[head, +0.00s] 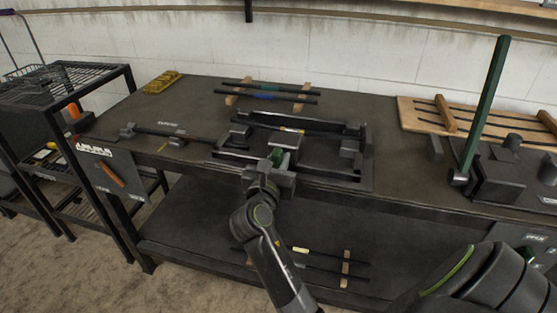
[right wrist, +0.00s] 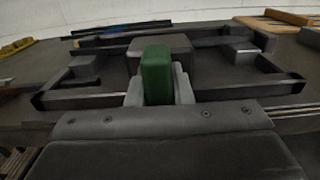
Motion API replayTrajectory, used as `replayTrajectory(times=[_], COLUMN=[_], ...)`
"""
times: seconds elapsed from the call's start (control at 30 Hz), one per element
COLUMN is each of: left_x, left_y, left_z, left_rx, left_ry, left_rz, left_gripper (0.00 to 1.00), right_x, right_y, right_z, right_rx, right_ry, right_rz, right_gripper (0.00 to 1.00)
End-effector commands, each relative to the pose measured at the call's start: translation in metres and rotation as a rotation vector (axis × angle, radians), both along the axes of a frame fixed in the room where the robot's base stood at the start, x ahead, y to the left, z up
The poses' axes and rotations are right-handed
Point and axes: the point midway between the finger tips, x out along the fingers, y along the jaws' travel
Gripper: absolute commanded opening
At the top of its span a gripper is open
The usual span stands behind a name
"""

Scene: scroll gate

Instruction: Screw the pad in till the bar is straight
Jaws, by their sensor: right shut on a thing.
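A dark metal frame fixture (head: 365,165) lies on the workbench, with a long dark bar (head: 320,125) along its back side. A yellow mark shows near the bar's middle; whether the bar is straight cannot be told. My right gripper (head: 275,166) is at the middle of the fixture's front side. In the right wrist view its grey fingers (right wrist: 159,92) are shut on an upright green block (right wrist: 157,70), probably the pad's grip. A dark grey block (right wrist: 180,47) stands right behind it. The green block (head: 284,157) is partly hidden in the head view. My left gripper is not in view.
Spare bars (head: 270,96) rest on wooden strips behind the fixture. A tall green lever (head: 486,105) stands on a machine at the right, before a wooden rack (head: 415,110). A rod tool (head: 160,131) lies left of the fixture.

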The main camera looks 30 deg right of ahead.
Motion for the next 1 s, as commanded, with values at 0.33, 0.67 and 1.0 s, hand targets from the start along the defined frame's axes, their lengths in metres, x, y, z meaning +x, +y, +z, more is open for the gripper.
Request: replayTrajectory(times=[0.33,0.67,1.0], left_x=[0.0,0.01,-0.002], left_y=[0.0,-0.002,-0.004], left_z=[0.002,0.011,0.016], left_rx=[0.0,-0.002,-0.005], left_ry=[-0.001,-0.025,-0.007], left_rz=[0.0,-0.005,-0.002], left_gripper=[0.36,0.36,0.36], right_x=[0.0,-0.002,-0.004], right_y=[0.0,-0.001,-0.003], right_z=[0.0,0.002,-0.001], right_rx=[0.016,0.134,0.341], right_ry=[-0.018,-0.158,-0.399], right_rz=[0.0,0.001,0.0], right_gripper=[0.0,0.0,0.0])
